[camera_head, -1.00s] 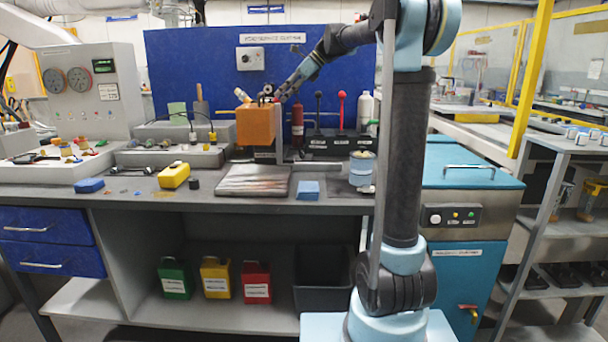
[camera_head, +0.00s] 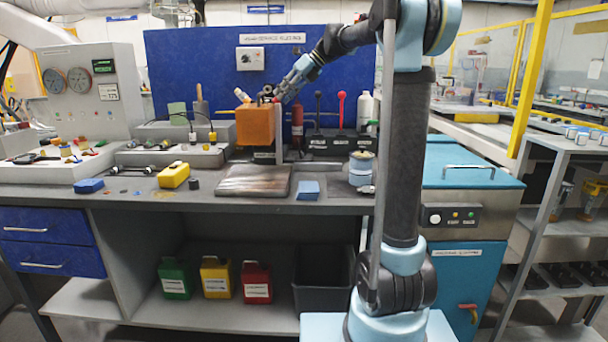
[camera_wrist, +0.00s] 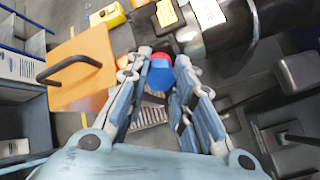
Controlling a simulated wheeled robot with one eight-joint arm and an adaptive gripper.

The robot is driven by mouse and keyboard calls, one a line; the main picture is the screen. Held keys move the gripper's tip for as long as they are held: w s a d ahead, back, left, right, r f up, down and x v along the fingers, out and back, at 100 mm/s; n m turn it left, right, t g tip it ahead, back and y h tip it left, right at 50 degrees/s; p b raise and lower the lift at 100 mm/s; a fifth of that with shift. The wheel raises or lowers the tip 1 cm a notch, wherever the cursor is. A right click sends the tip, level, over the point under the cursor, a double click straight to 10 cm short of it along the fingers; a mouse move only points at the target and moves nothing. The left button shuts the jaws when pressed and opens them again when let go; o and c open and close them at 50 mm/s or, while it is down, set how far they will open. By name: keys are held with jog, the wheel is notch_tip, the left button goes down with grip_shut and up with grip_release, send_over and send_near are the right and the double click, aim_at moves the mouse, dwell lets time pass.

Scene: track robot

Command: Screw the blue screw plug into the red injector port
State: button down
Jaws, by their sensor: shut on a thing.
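The blue screw plug (camera_wrist: 159,80) is between my gripper's fingers in the wrist view. The red injector port (camera_wrist: 161,59) shows directly beyond the plug, and the two meet in the picture. How deep the plug sits in the port is hidden. My gripper (camera_wrist: 161,68) is shut on the plug, with one finger on each side. In the head view my gripper (camera_head: 272,95) is above the bench, behind the top of the orange box (camera_head: 255,126); plug and port are too small to tell there.
The orange box with a black handle (camera_wrist: 76,67) is close on the left in the wrist view. A black lever (camera_head: 318,105) and a red-knobbed lever (camera_head: 341,103) stand to the right of my gripper. A yellow block (camera_head: 174,175) and a flat plate (camera_head: 253,180) lie on the bench.

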jog(key=m, duration=0.7)
jog(key=shift+m, duration=0.4)
jog(key=c, duration=1.3)
grip_release()
jog(key=shift+c, duration=0.9)
